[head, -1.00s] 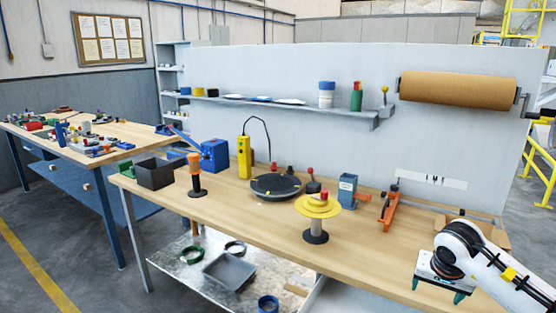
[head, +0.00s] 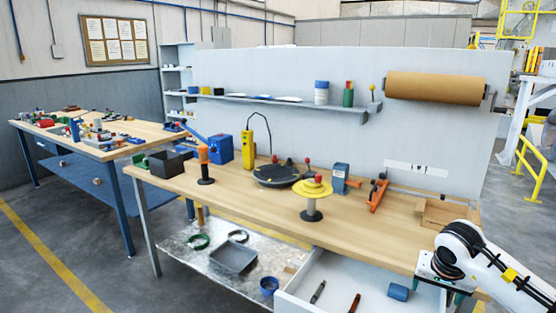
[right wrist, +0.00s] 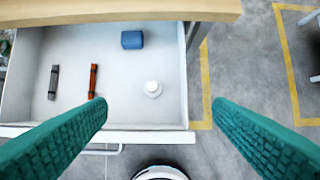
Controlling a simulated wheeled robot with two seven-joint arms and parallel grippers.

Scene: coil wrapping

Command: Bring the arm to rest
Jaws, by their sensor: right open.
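My right gripper (head: 462,292) is at the lower right of the head view, off the bench's front edge, right of the open drawer. In the right wrist view its two teal fingers (right wrist: 160,108) are spread wide with nothing between them. My left gripper is not in view. The open drawer (head: 292,300) holds a dark slim tool (head: 317,292), a red-brown slim tool (head: 354,303) and a blue block (head: 398,292). The right wrist view also shows a small white round thing (right wrist: 152,88) in the drawer.
The wooden bench (head: 250,206) carries a yellow spool on a stand (head: 311,188), a black round turntable (head: 275,176), and an open cardboard box (head: 436,214) at its right end. A brown paper roll (head: 434,88) hangs behind. Floor right of the drawer is clear (right wrist: 245,75).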

